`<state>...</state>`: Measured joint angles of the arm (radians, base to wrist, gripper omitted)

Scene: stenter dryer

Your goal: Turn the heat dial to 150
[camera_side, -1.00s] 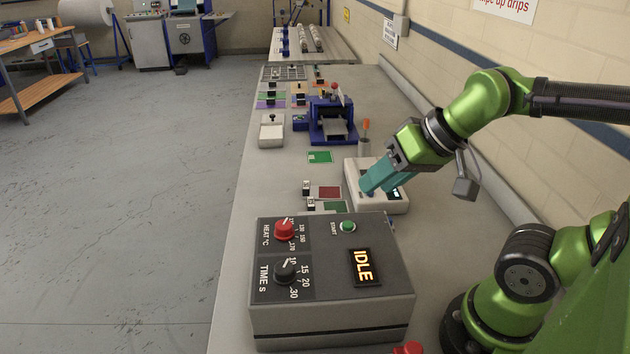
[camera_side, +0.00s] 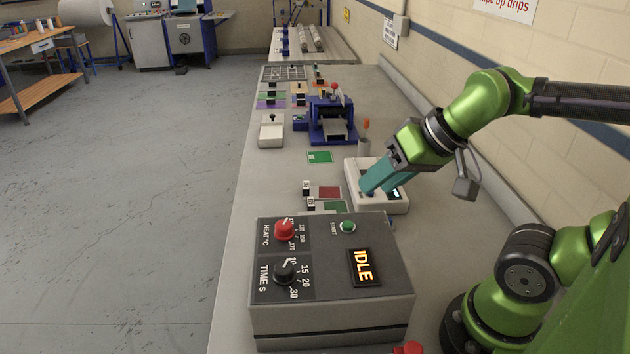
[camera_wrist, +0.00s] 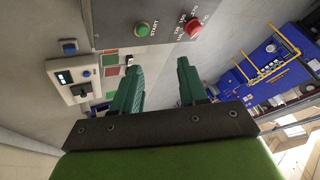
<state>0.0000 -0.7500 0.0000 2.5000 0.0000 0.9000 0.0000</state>
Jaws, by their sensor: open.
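The heat dial (camera_side: 284,230) is a red knob on the top left of the dark grey dryer box (camera_side: 335,325), beside printed numbers. Its exact setting is too small to read for certain. It also shows in the wrist view (camera_wrist: 193,24) at the top right. A black time dial (camera_side: 285,271) sits below it, with a green start button (camera_side: 348,227) and a lit IDLE display (camera_side: 364,267) to the right. My gripper (camera_side: 369,191) has teal fingers, open and empty, also in the wrist view (camera_wrist: 160,75). It is behind the box, over a white device, apart from the heat dial.
The white device (camera_side: 397,205) lies under my fingers. Red and green swatches (camera_side: 329,193) lie to its left. A blue press (camera_side: 332,122) and a holder with an orange-tipped tool (camera_side: 365,144) stand farther back. A red button (camera_side: 408,348) is at the front edge.

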